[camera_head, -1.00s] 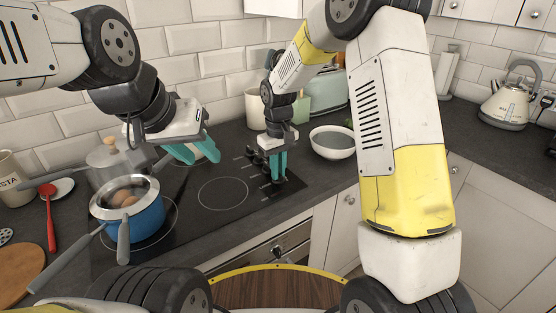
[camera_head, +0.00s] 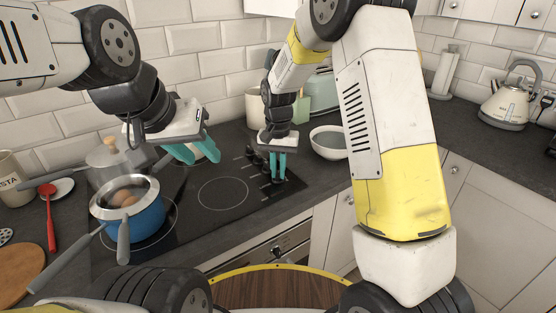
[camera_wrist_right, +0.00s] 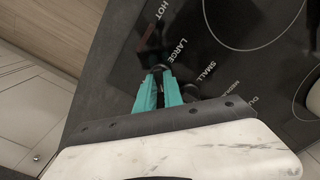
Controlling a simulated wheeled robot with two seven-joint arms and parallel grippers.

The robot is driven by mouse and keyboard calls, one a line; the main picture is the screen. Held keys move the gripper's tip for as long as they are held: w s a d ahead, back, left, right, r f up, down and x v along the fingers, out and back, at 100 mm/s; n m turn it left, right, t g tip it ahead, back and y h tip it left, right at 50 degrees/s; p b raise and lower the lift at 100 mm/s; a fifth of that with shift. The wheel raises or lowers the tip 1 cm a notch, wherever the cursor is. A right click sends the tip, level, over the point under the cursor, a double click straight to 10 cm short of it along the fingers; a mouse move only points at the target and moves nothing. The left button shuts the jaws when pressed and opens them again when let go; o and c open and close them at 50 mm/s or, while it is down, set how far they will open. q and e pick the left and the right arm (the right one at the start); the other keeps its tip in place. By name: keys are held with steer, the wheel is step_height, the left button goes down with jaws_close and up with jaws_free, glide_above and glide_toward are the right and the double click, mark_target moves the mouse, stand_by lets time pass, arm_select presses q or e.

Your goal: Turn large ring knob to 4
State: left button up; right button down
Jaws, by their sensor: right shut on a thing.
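The black hob (camera_head: 222,205) has a row of small dark knobs along its right side. My right gripper (camera_head: 278,180) points down at the knob nearest the front edge. In the right wrist view, its teal fingertips (camera_wrist_right: 160,71) are shut on a dark knob, the large ring knob (camera_wrist_right: 157,67), beside the word LARGE. The fingers hide much of the knob, and I cannot read its pointer or any number. My left gripper (camera_head: 207,160) hangs over the back left of the hob, open and empty, with its teal fingers apart.
Another knob (camera_wrist_right: 191,90) is close beside my right fingers, by SMALL. A blue pot (camera_head: 137,222) with a strainer of eggs (camera_head: 124,197) sits at the hob's left. A white bowl (camera_head: 330,142) stands right of the knobs. A kettle (camera_head: 505,105) is far right.

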steer(key=m, duration=1.1)
steer(key=shift+m, duration=2.1)
steer(key=c, duration=1.5)
jaws_free()
steer(key=shift+o, duration=0.2)
steer(key=shift+r, duration=0.15)
